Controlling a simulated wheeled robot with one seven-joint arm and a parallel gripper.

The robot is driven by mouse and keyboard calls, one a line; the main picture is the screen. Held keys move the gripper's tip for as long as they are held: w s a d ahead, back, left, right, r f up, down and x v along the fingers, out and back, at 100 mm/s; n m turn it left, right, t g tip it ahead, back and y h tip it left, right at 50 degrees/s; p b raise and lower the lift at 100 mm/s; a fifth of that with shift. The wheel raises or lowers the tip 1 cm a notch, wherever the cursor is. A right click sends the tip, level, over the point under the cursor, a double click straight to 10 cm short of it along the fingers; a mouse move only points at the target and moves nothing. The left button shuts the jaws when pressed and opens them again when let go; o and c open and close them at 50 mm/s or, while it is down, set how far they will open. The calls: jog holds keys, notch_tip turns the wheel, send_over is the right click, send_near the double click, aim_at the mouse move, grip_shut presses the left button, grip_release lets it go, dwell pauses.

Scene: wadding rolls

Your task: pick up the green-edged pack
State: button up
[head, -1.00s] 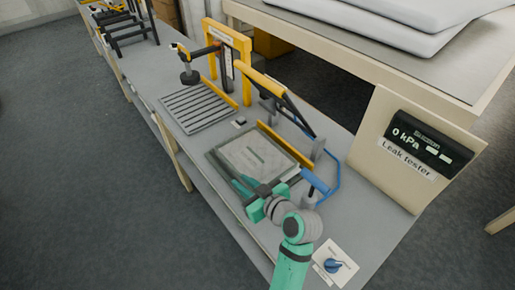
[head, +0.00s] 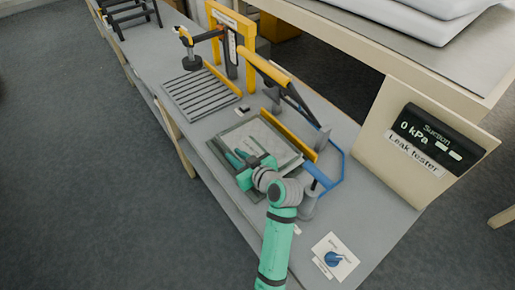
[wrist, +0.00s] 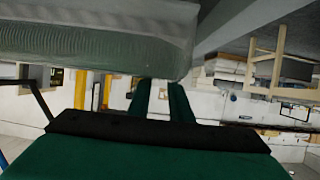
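A pale grey, flat pack (head: 270,138) lies on the tray (head: 222,138) of the leak-test fixture in the head view. Its green edging is not clear there. In the wrist view a large, translucent grey-green body, seemingly the pack (wrist: 90,45), fills the top left, close to the camera. My gripper (head: 240,158) is low at the pack's near-left side, its green fingers reaching over or against it. In the wrist view my gripper's two fingers (wrist: 160,90) stand apart with a gap between them. Their tips meet the pack's lower border and are hidden there; I cannot tell if they touch it.
A yellow bar (head: 290,135) and a blue-handled frame (head: 333,175) flank the tray. A slatted plate (head: 200,95) with a yellow press lies farther back. The leak tester display (head: 430,140) reads 0 kPa at the right. A dial card (head: 335,258) sits near the front.

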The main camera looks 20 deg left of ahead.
jog(key=shift+w, duration=0.1)
grip_shut()
